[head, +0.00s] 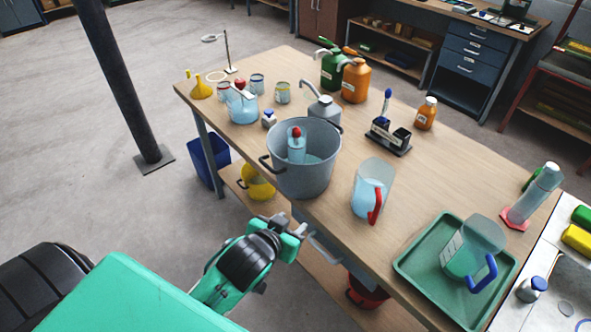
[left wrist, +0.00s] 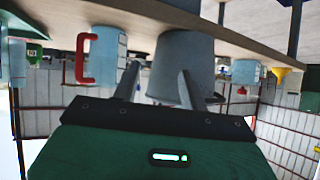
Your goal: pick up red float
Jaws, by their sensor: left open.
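A red ball sits at the top of a clear cylinder (head: 296,149) standing in water inside the grey bucket (head: 318,178); this ball (head: 296,131) looks like a float. A second red ball (head: 240,84) shows at the mouth of a round glass vessel (head: 243,108) farther back; I cannot tell which is the red float. My left gripper (head: 291,228) is open and empty, in front of the table edge, below and apart from the bucket. In the upside-down left wrist view, the bucket (left wrist: 184,62) lies beyond the open fingers (left wrist: 158,87). My right gripper is not in view.
A jug with a red handle (head: 372,188) stands right of the bucket. A green tray (head: 408,265) holds a blue-handled jug (head: 474,250). A grey can (head: 322,106) is close behind the bucket. The wooden table edge (head: 232,150) lies between gripper and tabletop.

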